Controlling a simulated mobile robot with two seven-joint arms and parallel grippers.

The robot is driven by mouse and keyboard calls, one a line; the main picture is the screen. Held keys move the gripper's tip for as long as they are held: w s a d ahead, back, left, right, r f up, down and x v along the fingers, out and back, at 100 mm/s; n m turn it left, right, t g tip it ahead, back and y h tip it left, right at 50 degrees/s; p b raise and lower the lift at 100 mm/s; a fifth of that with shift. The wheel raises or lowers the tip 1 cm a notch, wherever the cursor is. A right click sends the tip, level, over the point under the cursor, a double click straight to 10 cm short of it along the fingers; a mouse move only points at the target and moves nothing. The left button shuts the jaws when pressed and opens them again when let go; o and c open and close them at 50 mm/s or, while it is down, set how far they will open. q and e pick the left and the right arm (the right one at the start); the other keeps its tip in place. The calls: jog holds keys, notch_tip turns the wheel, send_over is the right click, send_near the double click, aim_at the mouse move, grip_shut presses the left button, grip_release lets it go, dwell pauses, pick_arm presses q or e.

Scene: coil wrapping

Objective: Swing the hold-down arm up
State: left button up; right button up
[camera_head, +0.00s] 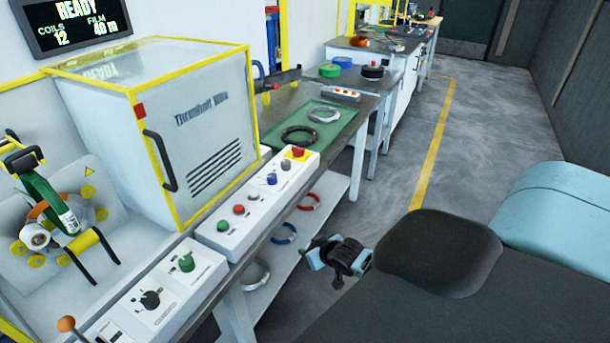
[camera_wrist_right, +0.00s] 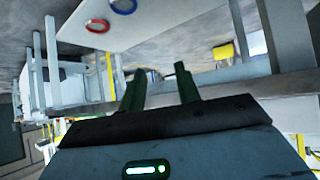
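The hold-down arm seems to be the green bar (camera_head: 46,200) on the wrapping machine at the far left of the head view. My right gripper (camera_head: 325,252) is beyond the bench's right edge, low and far from the bar. In the right wrist view its two dark fingers (camera_wrist_right: 160,88) stand apart with nothing between them. My left gripper is not in view.
A control box (camera_head: 255,205) with buttons lines the bench front. A yellow-framed guard box (camera_head: 190,130) stands behind it. A green mat (camera_head: 345,115) holds rings. A lower shelf holds red (camera_head: 308,201) and blue (camera_head: 284,233) rings. Open floor (camera_head: 400,165) lies right.

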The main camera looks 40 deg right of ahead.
jog(key=s+a+f+n+g+y, duration=0.1)
jog(key=s+a+f, duration=0.2)
jog(key=s+a, duration=0.4)
jog(key=s+a+f+n+y, duration=0.1)
jog(key=s+a+f+n, duration=0.1)
jog(key=s+a+f, duration=0.45)
jog(key=s+a+r, duration=0.2)
jog(key=s+a, duration=0.3)
jog(key=s, duration=0.3)
jog(key=s+a+r+y, duration=0.1)
jog(key=s+a+r, duration=0.2)
jog(key=s+a, duration=0.3)
jog(key=s, duration=0.3)
jog(key=shift+r+g, duration=0.15)
jog(key=shift+g, duration=0.15)
